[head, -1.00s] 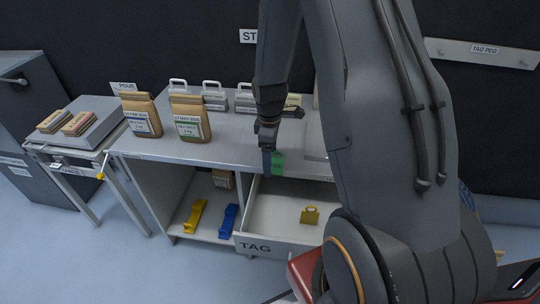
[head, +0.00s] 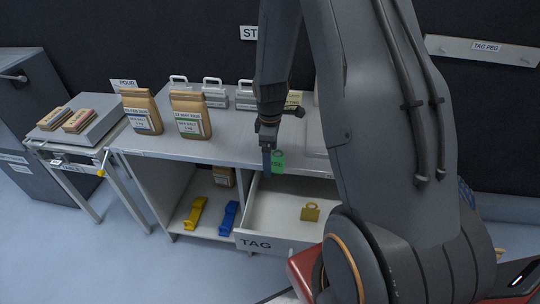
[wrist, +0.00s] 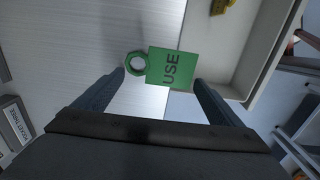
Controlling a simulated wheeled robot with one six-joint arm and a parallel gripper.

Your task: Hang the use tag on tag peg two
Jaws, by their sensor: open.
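The use tag (wrist: 172,68) is a green plate with a ring at one end and the word USE on it. In the wrist view it lies across the gap just beyond the fingertips of my gripper (wrist: 160,78), which is open. In the head view the green tag (head: 278,161) is beside the finger of my gripper (head: 266,161), at the counter's front edge above the drawer. I cannot tell whether it touches the fingers or what supports it. A rail labelled TAG PEG (head: 452,46) is on the wall at upper right; peg two cannot be made out.
The open TAG drawer (head: 262,222) holds a yellow tag (head: 310,212). Two brown bags (head: 190,115) and several handled grey items (head: 214,96) stand on the counter (head: 235,150). Yellow (head: 195,213) and blue (head: 229,219) pieces lie on the shelf below. My arm hides the counter's right.

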